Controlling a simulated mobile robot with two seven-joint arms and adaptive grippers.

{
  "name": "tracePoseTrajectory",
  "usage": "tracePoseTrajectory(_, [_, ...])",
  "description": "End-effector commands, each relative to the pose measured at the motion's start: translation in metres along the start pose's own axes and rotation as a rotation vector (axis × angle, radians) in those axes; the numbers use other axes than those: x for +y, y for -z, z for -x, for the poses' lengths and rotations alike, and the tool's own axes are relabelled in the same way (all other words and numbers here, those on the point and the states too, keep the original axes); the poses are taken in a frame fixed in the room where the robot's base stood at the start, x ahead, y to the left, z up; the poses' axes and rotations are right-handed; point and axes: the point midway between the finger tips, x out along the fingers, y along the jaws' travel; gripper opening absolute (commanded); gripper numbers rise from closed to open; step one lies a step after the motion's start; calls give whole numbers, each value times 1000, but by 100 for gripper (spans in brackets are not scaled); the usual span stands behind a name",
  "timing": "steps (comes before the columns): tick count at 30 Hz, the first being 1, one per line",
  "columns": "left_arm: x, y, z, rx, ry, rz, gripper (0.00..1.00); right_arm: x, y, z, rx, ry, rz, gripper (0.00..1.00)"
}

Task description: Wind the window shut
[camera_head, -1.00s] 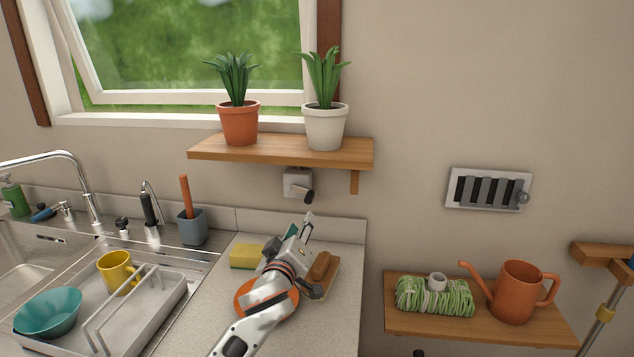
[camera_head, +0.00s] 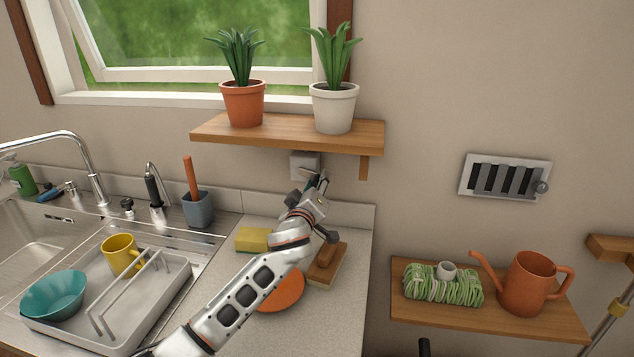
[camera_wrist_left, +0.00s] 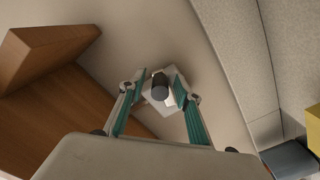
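The window (camera_head: 200,75) at the upper left stands tilted open, its sash away from the frame at the bottom. The winder is a pale grey box (camera_head: 304,165) on the wall under the wooden plant shelf. Its crank is mostly hidden behind my gripper in the head view. In the left wrist view the dark round crank knob (camera_wrist_left: 160,88) shows in front of the winder box (camera_wrist_left: 168,98). My left gripper (camera_head: 318,180) is at the winder, fingers open. In the left wrist view its teal fingertips (camera_wrist_left: 159,88) appear on either side of the knob, without clear contact. My right gripper is not in view.
The plant shelf (camera_head: 290,135) with an orange pot (camera_head: 242,104) and a white pot (camera_head: 333,108) is just above my left gripper. A yellow sponge (camera_head: 253,239), orange disc (camera_head: 282,290) and brown brush (camera_head: 327,262) lie on the counter below.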

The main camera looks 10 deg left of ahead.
Motion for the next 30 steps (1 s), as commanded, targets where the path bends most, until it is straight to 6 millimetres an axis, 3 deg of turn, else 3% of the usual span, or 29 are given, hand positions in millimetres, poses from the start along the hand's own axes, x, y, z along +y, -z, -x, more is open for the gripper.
tracePoseTrajectory(8, [0,0,-2,0,1,0,33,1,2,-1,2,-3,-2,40])
tracePoseTrajectory(9, [0,0,-2,0,0,0,30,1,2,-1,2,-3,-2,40])
tracePoseTrajectory(12, [0,0,-2,0,0,0,4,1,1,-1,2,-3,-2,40])
tracePoseTrajectory(13, [0,0,-2,1,0,0,3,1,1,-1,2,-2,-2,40])
tracePoseTrajectory(30, [-1,0,-2,5,-4,-83,2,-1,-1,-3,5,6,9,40])
